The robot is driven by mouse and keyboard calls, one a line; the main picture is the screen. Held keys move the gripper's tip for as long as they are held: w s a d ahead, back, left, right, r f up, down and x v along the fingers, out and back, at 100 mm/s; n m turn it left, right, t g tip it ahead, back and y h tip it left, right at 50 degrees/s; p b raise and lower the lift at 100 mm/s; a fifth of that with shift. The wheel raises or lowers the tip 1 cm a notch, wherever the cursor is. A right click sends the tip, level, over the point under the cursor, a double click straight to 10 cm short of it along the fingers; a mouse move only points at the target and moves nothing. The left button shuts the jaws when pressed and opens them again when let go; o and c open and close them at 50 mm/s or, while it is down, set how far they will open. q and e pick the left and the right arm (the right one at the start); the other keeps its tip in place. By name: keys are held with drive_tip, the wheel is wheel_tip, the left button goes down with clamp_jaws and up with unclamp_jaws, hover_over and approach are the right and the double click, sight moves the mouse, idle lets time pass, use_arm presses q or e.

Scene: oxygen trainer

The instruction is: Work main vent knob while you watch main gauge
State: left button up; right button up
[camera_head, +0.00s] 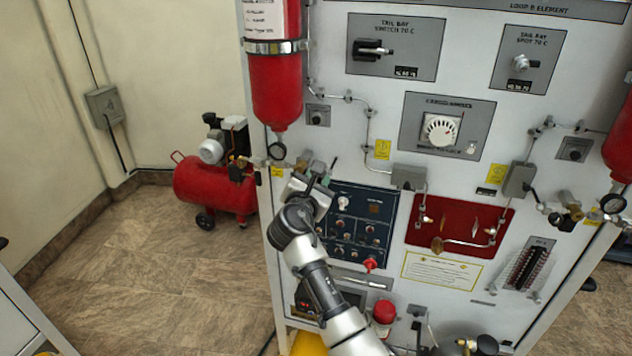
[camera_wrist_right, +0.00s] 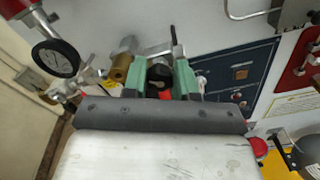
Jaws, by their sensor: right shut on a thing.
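My right gripper (camera_head: 322,176) is at the left side of the panel, just right of the main gauge (camera_head: 277,151) under the red cylinder. In the right wrist view its green fingers (camera_wrist_right: 160,84) are shut on a small black knob (camera_wrist_right: 158,76), which I take for the main vent knob. Brass and silver fittings stand right beside the fingers. In that view the main gauge (camera_wrist_right: 56,58) has a white face with a dark needle; its reading is too small to tell. In the head view the gripper hides the knob. My left gripper is not in view.
The red cylinder (camera_head: 276,85) hangs above the gauge. A dark blue switch panel (camera_head: 371,240) and a red panel (camera_head: 470,222) lie to the right of the gripper. A red compressor (camera_head: 215,185) stands on the floor at left, with open floor in front.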

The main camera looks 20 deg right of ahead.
drive_tip(key=m+b, duration=0.1)
drive_tip(key=m, duration=0.1)
drive_tip(key=m+b, duration=0.1)
drive_tip(key=b, duration=0.1)
drive_tip(key=shift+f+m, duration=0.2)
drive_tip(key=shift+m, duration=0.2)
drive_tip(key=m+b, duration=0.2)
drive_tip(key=shift+m, duration=0.3)
drive_tip(key=m+b, duration=0.2)
drive_tip(key=m, duration=0.1)
drive_tip(key=shift+r+b, duration=0.15)
drive_tip(key=shift+b, duration=0.15)
drive_tip(key=shift+m, duration=0.3)
drive_tip(key=shift+r, duration=0.15)
drive_tip(key=o, duration=0.6)
drive_tip(key=shift+o, duration=0.2)
drive_tip(key=shift+w+d, duration=0.1)
drive_tip(key=shift+w, duration=0.05)
